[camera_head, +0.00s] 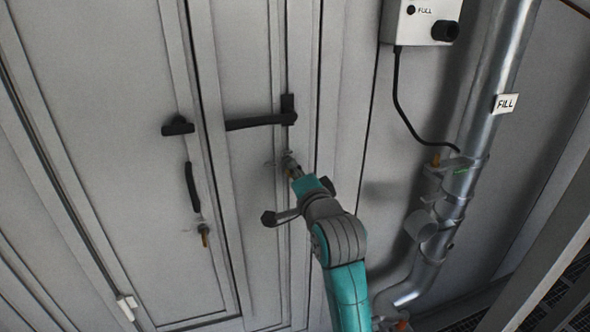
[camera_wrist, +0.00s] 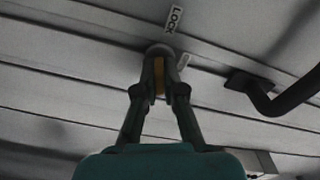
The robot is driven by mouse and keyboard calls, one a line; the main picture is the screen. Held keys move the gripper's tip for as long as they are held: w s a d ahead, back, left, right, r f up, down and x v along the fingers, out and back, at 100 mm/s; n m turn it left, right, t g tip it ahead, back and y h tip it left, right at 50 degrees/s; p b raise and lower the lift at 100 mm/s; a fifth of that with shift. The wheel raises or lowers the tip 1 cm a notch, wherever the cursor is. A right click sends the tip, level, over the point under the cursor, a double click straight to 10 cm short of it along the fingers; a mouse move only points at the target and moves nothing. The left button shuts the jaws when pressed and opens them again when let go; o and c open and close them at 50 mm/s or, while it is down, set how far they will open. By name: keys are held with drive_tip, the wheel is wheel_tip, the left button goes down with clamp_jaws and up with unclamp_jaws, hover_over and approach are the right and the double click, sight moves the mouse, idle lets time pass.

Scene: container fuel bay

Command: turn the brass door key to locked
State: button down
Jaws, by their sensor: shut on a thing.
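My gripper (camera_head: 291,168) reaches up to a lock on the right-hand grey door panel. In the wrist view its two fingers (camera_wrist: 159,78) are shut on the brass key (camera_wrist: 159,76), which shows as a narrow brass strip between them. The round lock body (camera_wrist: 160,50) is just beyond the fingertips. The key's exact angle is mostly hidden by the fingers.
A black door handle (camera_head: 255,122) is just above my gripper. Another brass-coloured piece (camera_head: 204,235) hangs on the left door below a second black handle (camera_head: 191,187). A metal pipe with a FILL tag (camera_head: 506,104) and a grey box (camera_head: 422,20) are at right.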

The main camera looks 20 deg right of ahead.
drive_tip(key=shift+a+m, duration=0.1)
drive_tip(key=shift+m, duration=1.8)
drive_tip(key=shift+r, duration=0.1)
drive_tip(key=c, duration=1.3)
unclamp_jaws()
drive_tip(key=s, duration=1.2)
